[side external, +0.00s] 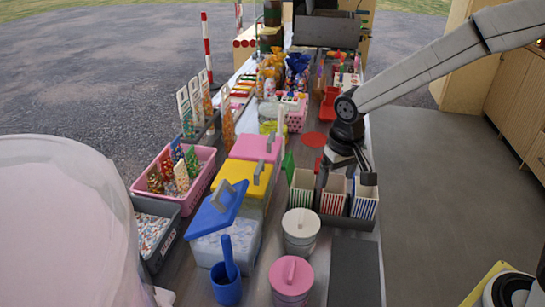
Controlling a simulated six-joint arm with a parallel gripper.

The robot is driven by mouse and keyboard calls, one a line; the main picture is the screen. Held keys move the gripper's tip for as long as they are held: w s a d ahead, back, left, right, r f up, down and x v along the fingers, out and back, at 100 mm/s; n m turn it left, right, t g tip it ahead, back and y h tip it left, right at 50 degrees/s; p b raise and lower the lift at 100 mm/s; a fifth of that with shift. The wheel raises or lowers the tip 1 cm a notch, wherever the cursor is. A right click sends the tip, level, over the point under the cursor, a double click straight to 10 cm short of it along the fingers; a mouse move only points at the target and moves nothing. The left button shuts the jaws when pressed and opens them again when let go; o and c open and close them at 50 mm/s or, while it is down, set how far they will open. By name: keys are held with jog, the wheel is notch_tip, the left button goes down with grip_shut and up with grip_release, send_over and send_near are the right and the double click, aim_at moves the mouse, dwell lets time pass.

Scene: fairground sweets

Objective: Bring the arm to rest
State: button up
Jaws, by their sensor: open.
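My gripper (345,172) is dark and points down at the end of my grey arm, which reaches in from the upper right. Its jaws are open, and I see nothing held between them. It is low over the striped paper boxes at the right side of the counter. A green-striped box (302,192), a red-striped box (333,198) and a blue-striped box (363,204) stand in a dark tray (345,222). Whether a fingertip touches a box cannot be told from this view.
Bins with a pink lid (252,147), a yellow lid (233,182) and a blue lid (215,210) stand left of the boxes. A white tub (300,238), a pink tub (291,285) and a blue scoop holder (226,288) stand in front. Open floor lies right of the counter.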

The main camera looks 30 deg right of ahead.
jog(key=s+d+f+n, duration=0.1)
jog(key=s+d, duration=0.1)
jog(key=s, duration=0.4)
jog(key=s+d+f+t, duration=0.1)
jog(key=s+d, duration=0.2)
jog(key=s, duration=0.3)
jog(key=shift+d+f+n, duration=0.2)
jog(key=shift+f+n, duration=0.1)
jog(key=shift+n, duration=0.1)
jog(key=shift+a, duration=0.1)
jog(key=c, duration=0.9)
jog(key=shift+s+a+f+m+y, duration=0.1)
jog(key=shift+a+f+m+y, duration=0.05)
jog(key=shift+m+y, duration=0.15)
grip_shut()
jog(key=s+a+f+m+g+y, duration=0.1)
jog(key=a+f+m+g+y, duration=0.1)
jog(key=a+m+y, duration=0.75)
jog(key=shift+w+a+r+m+t, duration=0.15)
jog(key=shift+w+a+m+t, duration=0.75)
jog(key=shift+w+m+t, duration=1.4)
jog(key=shift+w+a+r+m+t, duration=0.15)
jog(key=shift+w+a+m+t, duration=1.05)
jog(key=shift+m, duration=2.15)
jog(key=shift+w+a+r+m+t, duration=0.15)
jog(key=shift+w+a+m+t, duration=0.7)
jog(key=shift+w+m, duration=1.7)
